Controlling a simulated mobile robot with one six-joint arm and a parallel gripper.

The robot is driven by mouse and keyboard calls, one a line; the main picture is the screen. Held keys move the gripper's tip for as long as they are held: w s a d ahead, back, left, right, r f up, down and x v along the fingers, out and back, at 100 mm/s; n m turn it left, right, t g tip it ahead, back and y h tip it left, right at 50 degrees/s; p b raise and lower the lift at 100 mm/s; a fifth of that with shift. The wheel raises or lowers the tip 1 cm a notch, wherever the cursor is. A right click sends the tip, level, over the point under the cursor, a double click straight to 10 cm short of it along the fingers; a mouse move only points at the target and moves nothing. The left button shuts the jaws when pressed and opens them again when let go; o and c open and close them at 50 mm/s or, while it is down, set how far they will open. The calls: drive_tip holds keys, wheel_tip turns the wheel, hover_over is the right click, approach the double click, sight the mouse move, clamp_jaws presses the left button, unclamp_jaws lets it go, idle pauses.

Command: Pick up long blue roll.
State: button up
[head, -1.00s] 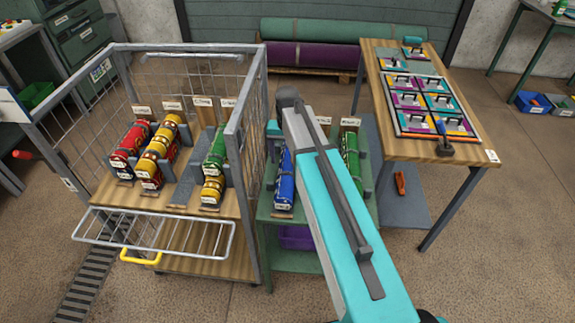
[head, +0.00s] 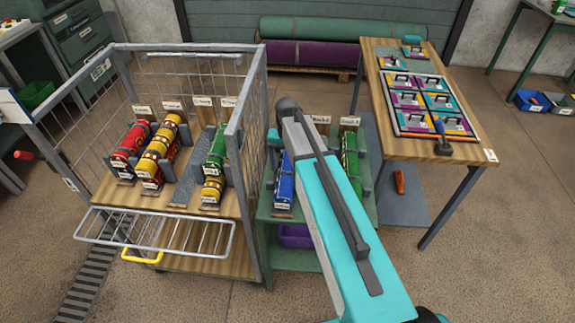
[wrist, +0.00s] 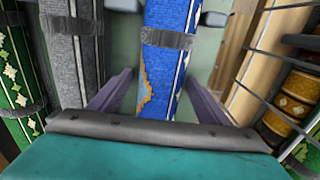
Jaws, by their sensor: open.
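The long blue roll (head: 284,186) lies on the green stand (head: 268,212) between the wire cart and the wooden table, partly hidden by my arm in the head view. In the wrist view the blue roll (wrist: 167,65) runs up the middle with a grey strap around it. My gripper (wrist: 150,95) is open, with one purple-grey finger on each side of the blue roll and visible gaps to it. The gripper is hidden behind my arm in the head view.
A green roll (head: 350,160) lies right of my arm on the stand. A grey roll (wrist: 80,70) lies beside the blue one in the wrist view. The wire cart (head: 243,150) with red, yellow and green rolls stands close on the left. The wooden table (head: 405,148) is at right.

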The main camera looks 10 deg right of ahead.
drive_tip(key=c, duration=1.4)
drive_tip(key=shift+o, duration=0.2)
drive_tip(key=shift+r, duration=0.15)
wheel_tip(320, 180, up, 18)
drive_tip(key=b, duration=0.2)
drive_tip(key=shift+b, duration=0.3)
